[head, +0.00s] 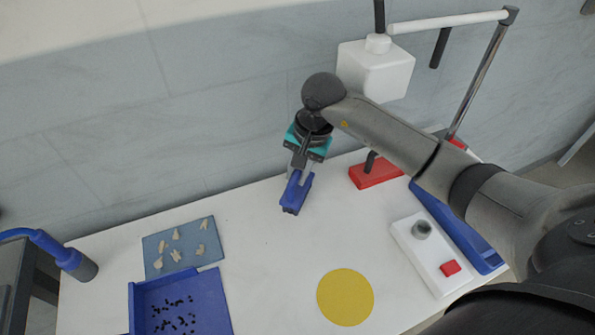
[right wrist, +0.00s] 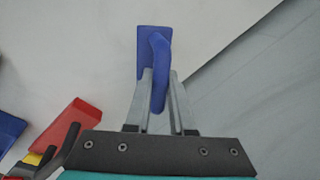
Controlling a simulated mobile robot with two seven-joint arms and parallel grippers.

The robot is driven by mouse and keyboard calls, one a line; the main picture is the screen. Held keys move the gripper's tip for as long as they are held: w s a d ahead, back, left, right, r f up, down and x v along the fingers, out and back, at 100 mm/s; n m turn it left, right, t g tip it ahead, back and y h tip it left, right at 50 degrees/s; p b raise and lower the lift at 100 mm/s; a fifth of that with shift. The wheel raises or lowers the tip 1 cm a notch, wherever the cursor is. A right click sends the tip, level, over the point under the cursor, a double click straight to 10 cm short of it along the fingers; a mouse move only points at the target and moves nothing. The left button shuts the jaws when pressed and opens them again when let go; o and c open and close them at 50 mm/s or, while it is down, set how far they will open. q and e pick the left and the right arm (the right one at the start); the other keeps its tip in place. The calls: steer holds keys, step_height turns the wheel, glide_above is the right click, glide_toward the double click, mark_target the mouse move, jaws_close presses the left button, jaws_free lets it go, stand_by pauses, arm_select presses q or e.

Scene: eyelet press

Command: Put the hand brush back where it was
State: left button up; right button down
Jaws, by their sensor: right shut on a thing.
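The blue hand brush (head: 294,196) is at the back middle of the white table in the head view. My right gripper (head: 301,178) is shut on its handle. In the right wrist view the brush (right wrist: 151,40) shows as a flat blue block with a curved handle, and my right gripper's fingers (right wrist: 160,82) stand on both sides of that handle. I cannot tell whether the brush touches the table. The bristles are hidden. My left gripper is not in view.
A yellow disc (head: 345,297) lies at the front. A blue-grey mat (head: 155,262) with pale scraps and a blue tray (head: 212,285) with dark bits are at left. A red block (head: 374,174), white panel (head: 432,262) and blue tray (head: 470,235) are at right. The table's middle is clear.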

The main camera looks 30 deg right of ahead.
steer(key=shift+f, duration=0.15)
steer(key=c, duration=0.8)
jaws_free()
steer(key=p+v, duration=0.8)
steer(key=v, duration=0.4)
